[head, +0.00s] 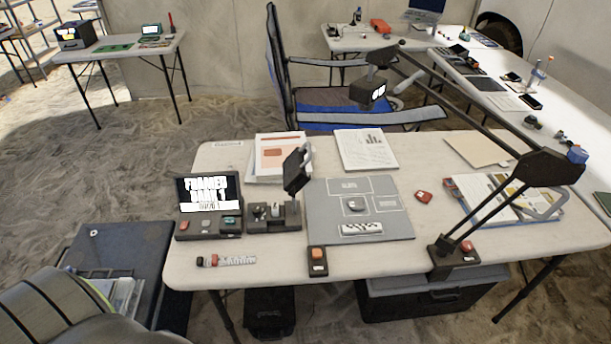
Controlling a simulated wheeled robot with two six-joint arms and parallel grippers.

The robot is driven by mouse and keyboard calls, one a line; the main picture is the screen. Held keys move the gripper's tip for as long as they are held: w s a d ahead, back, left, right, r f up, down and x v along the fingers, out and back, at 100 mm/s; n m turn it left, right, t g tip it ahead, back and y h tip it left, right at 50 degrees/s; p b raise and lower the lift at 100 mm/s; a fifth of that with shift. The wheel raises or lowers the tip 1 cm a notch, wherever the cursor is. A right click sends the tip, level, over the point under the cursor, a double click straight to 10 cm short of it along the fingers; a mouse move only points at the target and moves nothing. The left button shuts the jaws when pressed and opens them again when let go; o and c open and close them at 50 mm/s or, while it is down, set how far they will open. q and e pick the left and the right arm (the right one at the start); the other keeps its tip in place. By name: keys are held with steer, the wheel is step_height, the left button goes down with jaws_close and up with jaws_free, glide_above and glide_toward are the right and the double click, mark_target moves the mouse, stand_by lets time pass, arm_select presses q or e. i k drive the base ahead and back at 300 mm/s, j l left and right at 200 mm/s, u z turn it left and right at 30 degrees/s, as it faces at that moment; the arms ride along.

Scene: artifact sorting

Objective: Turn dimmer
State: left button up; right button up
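A black desk lamp stands at the right of the near table, its arm (505,145) rising to a joint and reaching back left. The lamp base (455,256) sits near the table's front edge. I cannot tell which of these is the dimmer. Neither of my grippers is in view.
The near table (275,280) also holds a small screen device (208,193), a microscope-like device (295,175), a grey mat (325,215), a red-topped tube (226,261), an orange-button box (317,261) and papers (366,149). A blue chair (330,105) stands behind it.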

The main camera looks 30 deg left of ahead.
mark_target(256, 211)
steer(key=u, duration=1.3)
